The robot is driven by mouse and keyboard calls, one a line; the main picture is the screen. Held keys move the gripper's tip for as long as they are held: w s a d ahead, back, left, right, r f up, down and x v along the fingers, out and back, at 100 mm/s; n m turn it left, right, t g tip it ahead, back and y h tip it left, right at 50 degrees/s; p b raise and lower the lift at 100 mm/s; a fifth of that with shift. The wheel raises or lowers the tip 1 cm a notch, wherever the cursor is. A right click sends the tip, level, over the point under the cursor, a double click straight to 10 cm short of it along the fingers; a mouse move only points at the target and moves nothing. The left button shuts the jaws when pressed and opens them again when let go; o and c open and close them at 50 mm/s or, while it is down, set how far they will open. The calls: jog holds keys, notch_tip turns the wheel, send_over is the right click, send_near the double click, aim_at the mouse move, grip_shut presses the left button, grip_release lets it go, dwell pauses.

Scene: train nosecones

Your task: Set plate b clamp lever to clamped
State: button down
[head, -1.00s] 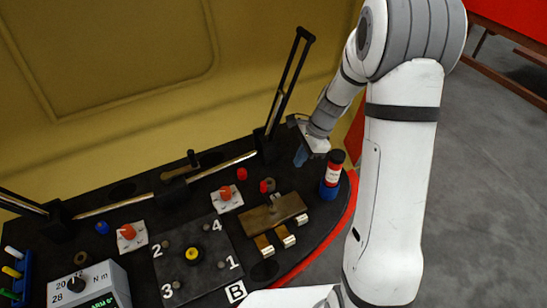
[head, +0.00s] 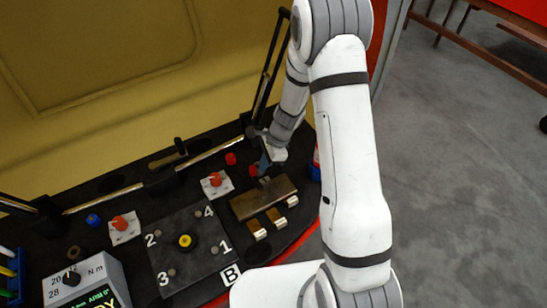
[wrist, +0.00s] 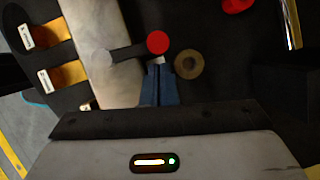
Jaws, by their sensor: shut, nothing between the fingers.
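A lever with a dark arm (wrist: 128,52) and a red knob (wrist: 157,42) shows in the wrist view. Its grey pivot (wrist: 103,58) sits on a metal plate, and the arm points right past the plate's edge. I take this as the clamp lever; no label on it is readable. The metal plate (head: 245,208) looks brown in the head view. My gripper (wrist: 160,66) is shut and empty, its blue fingertips just below the red knob; contact cannot be told. In the head view my gripper (head: 265,164) is low behind the metal plate, and the lever is mostly hidden.
A brown ring (wrist: 189,64) lies right of the fingertips. Brass pieces (head: 275,217) stand at the plate's front side. The dark numbered plate (head: 170,255), beside a "B" label (head: 231,275), lies to the left. A tall black handle (head: 265,90) rises behind my gripper.

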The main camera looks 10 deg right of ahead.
jog(key=shift+a, duration=0.25)
jog(key=shift+s+a+n, duration=0.1)
jog(key=shift+a+n, duration=0.5)
jog(key=shift+a, duration=0.05)
